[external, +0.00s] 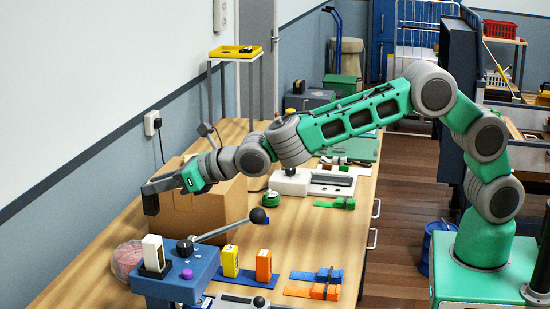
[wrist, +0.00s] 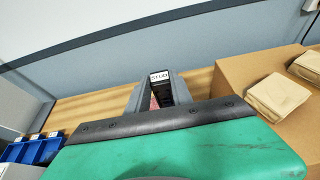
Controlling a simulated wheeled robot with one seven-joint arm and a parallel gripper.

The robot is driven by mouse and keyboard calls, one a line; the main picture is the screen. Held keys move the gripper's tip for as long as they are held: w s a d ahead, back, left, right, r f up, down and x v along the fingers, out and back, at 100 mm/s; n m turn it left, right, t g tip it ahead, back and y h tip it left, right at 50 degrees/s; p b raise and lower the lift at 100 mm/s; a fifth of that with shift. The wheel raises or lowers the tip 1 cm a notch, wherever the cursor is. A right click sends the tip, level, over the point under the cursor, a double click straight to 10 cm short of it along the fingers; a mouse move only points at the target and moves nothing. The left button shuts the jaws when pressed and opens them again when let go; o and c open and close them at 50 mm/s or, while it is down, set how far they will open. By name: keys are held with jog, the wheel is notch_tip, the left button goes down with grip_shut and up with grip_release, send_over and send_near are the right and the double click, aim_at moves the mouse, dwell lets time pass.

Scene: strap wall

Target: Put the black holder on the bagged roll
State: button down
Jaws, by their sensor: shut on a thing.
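My gripper (external: 153,188) is at the end of the arm, over the far left part of the bench, in front of the cardboard box. It is shut on the black holder (external: 151,204), which hangs from the fingers above the bench. In the wrist view the holder (wrist: 167,89) sits between the two grey fingers (wrist: 158,92), with a white label reading STUD. The bagged roll (external: 127,258), pinkish in a clear bag, lies on the bench below the holder and a little to its left, apart from it. A small reddish patch of it shows between the fingers in the wrist view (wrist: 154,103).
The cardboard box (external: 212,208) stands close beside my gripper; wrapped packets (wrist: 281,96) lie on it in the wrist view. A blue fixture (external: 176,277) with a black-knobbed lever (external: 228,228) stands in front of the roll. The wall (external: 75,160) is behind.

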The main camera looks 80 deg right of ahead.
aim_at(152, 215)
jog(key=w+f, duration=0.2)
jog(key=f, duration=0.1)
jog(key=w+f+p, duration=0.1)
jog(key=f, duration=0.1)
jog(key=shift+w+a+f, duration=0.1)
jog(key=shift+w+a, duration=0.25)
jog(key=shift+w, duration=0.05)
notch_tip(152, 215, down, 3)
jog(key=shift+r+p, duration=0.2)
jog(key=shift+p, duration=0.45)
jog(key=shift+f+b, duration=0.35)
jog(key=shift+f, duration=0.1)
jog(key=c, duration=1.1)
grip_release()
jog(key=shift+r, duration=0.1)
